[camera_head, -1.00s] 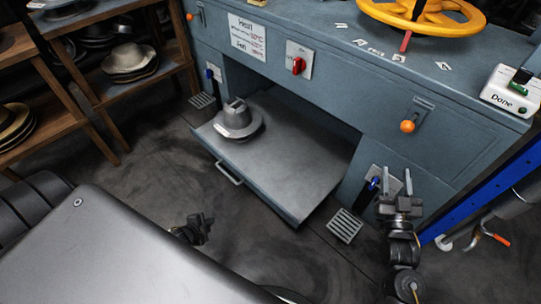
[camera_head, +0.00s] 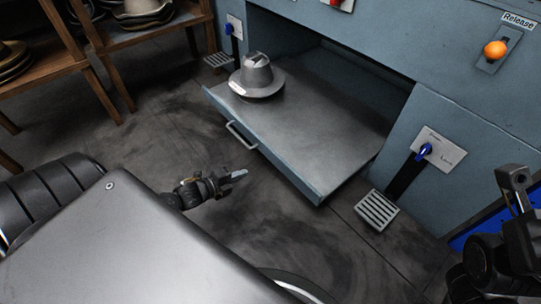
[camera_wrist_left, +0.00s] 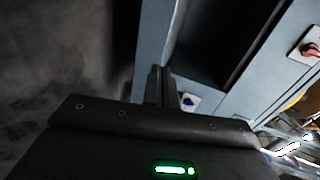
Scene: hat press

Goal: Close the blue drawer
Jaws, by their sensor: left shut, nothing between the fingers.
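The blue drawer (camera_head: 318,187) is pulled out from the blue-grey press, its flat grey top exposed. A metal bar handle (camera_head: 240,135) is on its front. A grey hat form (camera_head: 257,77) stands on the drawer's far left part. My left gripper (camera_head: 240,175) is shut and empty, in front of the drawer front and below the handle in the head view, apparently apart from it. In the left wrist view the closed fingers (camera_wrist_left: 161,85) point toward the drawer front (camera_wrist_left: 152,45). My right gripper (camera_head: 514,182) is at the right edge; its jaw opening is unclear.
Wooden shelves (camera_head: 100,45) with hats stand at the left. The floor before the drawer is clear.

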